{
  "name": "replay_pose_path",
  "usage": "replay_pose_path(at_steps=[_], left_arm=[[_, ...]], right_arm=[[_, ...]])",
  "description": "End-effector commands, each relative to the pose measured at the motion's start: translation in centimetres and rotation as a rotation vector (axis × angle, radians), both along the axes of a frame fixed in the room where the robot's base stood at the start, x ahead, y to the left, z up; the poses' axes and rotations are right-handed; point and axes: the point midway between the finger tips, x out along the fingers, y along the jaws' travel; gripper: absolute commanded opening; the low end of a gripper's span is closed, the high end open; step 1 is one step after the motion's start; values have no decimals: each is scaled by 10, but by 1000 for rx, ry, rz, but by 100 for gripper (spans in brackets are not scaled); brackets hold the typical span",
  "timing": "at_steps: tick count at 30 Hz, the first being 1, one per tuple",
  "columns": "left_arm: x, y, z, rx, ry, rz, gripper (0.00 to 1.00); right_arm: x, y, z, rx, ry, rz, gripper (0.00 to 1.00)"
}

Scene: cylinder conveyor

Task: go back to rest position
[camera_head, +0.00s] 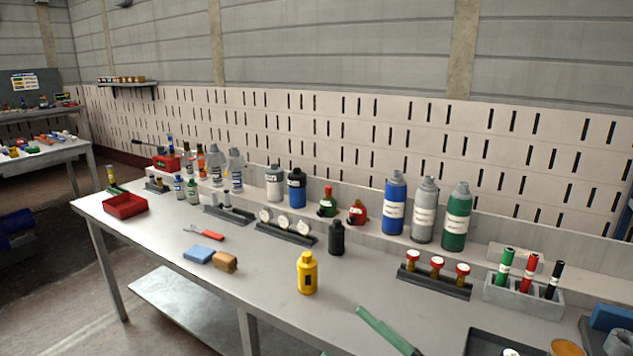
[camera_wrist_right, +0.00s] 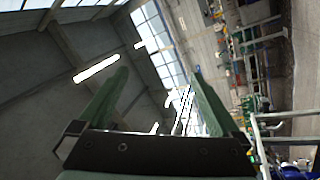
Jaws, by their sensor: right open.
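My right gripper (camera_head: 343,332) shows at the bottom edge of the head view, with one green finger clear and only a bit of the other. In the right wrist view the right gripper (camera_wrist_right: 158,74) is open, with nothing between its two green fingers. Behind the fingers that view shows the ceiling, bright windows and lamps, with the room turned on its side. My left gripper is not in view.
On the grey workbench (camera_head: 270,270), a yellow bottle (camera_head: 307,273) and a black bottle (camera_head: 336,238) stand beyond the right gripper. A rack with red-capped vials (camera_head: 436,275) and a marker holder (camera_head: 523,294) are at right. Spray cans (camera_head: 424,210) stand behind.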

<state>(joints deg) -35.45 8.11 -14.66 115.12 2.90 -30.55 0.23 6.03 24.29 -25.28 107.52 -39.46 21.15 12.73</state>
Motion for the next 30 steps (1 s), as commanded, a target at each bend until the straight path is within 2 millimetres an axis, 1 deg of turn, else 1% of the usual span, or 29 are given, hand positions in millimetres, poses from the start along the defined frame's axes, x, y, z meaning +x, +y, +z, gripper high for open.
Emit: replay_pose_path(at_steps=[1, 2, 5, 6, 8, 9, 11, 12, 14, 15, 17, 18, 19, 24, 27, 30], left_arm=[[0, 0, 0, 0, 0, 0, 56], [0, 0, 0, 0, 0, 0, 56], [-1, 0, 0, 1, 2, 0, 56], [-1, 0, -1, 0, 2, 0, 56], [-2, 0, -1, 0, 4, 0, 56], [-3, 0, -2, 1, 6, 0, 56], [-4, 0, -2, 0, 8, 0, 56], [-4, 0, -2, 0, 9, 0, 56], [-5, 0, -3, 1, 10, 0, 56], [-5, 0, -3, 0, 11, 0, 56], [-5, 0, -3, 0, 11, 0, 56], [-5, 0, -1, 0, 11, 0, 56], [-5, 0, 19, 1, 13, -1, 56], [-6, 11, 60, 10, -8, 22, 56], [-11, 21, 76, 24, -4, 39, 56], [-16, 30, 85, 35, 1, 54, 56]], right_arm=[[1, -11, -23, 74, 124, -75, 100], [2, -18, -37, 115, 198, -122, 100], [-5, -43, -94, 223, 463, -277, 100], [-13, -51, -120, 257, 575, -333, 100], [-30, -62, -159, 299, 743, -414, 100], [-44, -68, -184, 322, 850, -458, 100], [-67, -73, -217, 346, 998, -517, 100], [-84, -76, -237, 358, 1092, -549, 100], [-111, -78, -263, 372, 1225, -590, 100], [-130, -77, -279, 380, 1311, -612, 100], [-160, -76, -300, 389, 1436, -641, 100], [-179, -75, -310, 394, 1515, -656, 100], [-172, -79, -287, 393, 1486, -658, 100], [-175, -91, -251, 401, 1469, -687, 100], [-179, -98, -233, 405, 1463, -703, 100], [-182, -105, -220, 409, 1456, -717, 100]])
